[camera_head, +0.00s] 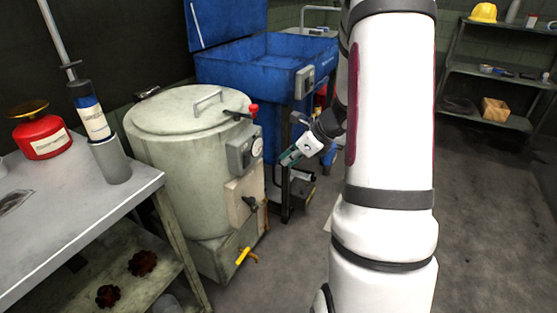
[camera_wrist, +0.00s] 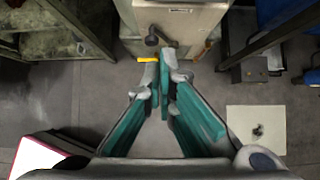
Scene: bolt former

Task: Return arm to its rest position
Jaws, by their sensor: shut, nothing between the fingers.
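My arm stands tall on the right side of the head view, white with dark bands. The machine's front panel (camera_wrist: 180,22) shows at the top of that view, with a dark lever (camera_wrist: 158,38) and a yellow handle (camera_wrist: 148,60). My arm hides part of the floor and the area behind it.
A metal table (camera_head: 60,225) with a red can (camera_head: 42,137) and a tube-like tool (camera_head: 95,120) stands at left. A blue bin-like machine (camera_head: 265,60) stands behind the drum. Shelves (camera_head: 490,70) are at far right. Grey floor (camera_head: 480,220) is clear at right.

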